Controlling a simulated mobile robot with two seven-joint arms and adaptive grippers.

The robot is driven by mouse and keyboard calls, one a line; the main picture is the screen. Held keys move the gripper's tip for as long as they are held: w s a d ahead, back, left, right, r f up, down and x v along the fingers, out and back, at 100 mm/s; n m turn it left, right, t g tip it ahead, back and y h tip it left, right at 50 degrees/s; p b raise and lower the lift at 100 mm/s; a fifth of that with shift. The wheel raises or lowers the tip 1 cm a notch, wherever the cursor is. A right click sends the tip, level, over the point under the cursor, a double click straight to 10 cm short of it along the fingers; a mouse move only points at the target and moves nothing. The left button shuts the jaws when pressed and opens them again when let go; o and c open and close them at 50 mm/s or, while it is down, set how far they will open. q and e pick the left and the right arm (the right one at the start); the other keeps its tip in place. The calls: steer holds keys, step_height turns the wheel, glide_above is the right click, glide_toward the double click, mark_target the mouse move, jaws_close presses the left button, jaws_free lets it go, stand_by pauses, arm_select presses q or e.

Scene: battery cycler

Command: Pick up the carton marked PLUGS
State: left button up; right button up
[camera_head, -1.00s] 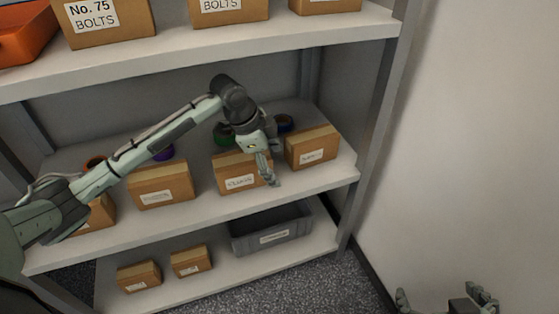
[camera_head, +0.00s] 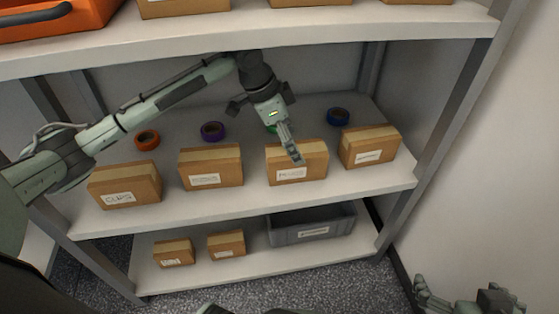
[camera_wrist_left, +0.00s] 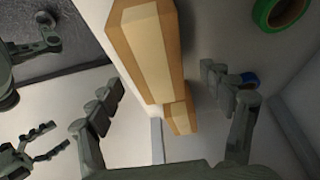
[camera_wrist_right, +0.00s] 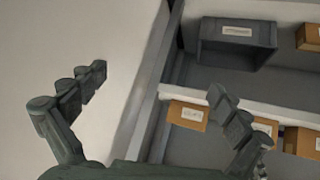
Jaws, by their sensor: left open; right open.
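Several brown cartons stand in a row on the middle shelf. The head view shows one marked CLIPS (camera_head: 125,185), a second (camera_head: 210,170), a third (camera_head: 310,165) and a fourth (camera_head: 370,148). I cannot read the last three labels, so I cannot tell which is marked PLUGS. My left gripper (camera_head: 290,152) is open and points down at the third carton, partly covering its top and front. In the left wrist view a carton (camera_wrist_left: 150,50) lies between the spread fingers of my left gripper (camera_wrist_left: 157,95); contact is unclear. My right gripper (camera_head: 470,296) is open and empty, away from the shelf.
Rolls of tape in orange (camera_head: 147,140), purple (camera_head: 213,131), green (camera_head: 270,128) and blue (camera_head: 339,116) lie behind the cartons. The upper shelf (camera_head: 300,30) is close above my left arm. A grey bin (camera_head: 312,224) and small cartons (camera_head: 226,244) are on the bottom shelf.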

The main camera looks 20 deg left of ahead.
arm_select(q)
steer(key=shift+s+a+f, duration=0.1)
steer(key=shift+a+f, duration=0.05)
steer(key=shift+f, duration=0.45)
steer(key=x, duration=0.3)
steer(key=b+x, duration=0.1)
steer(key=x, duration=0.2)
steer(key=shift+d, duration=0.45)
steer(key=shift+f, duration=0.2)
arm_select(e)
steer(key=w+a+r+t+y, duration=0.1)
steer(key=w+a+r+t, duration=0.2)
steer(key=a+r, duration=0.2)
steer(key=shift+w+r+n+y, duration=0.15)
steer(key=shift+w+n+y, duration=0.15)
steer(key=shift+w+y, duration=0.1)
arm_select(q)
steer(key=shift+f+p, duration=0.25)
steer(key=shift+p, duration=0.05)
arm_select(e)
steer(key=shift+d+r, duration=0.1)
steer(key=shift+r, duration=0.4)
arm_select(q)
steer(key=c, duration=1.4)
steer(key=shift+c, duration=0.2)
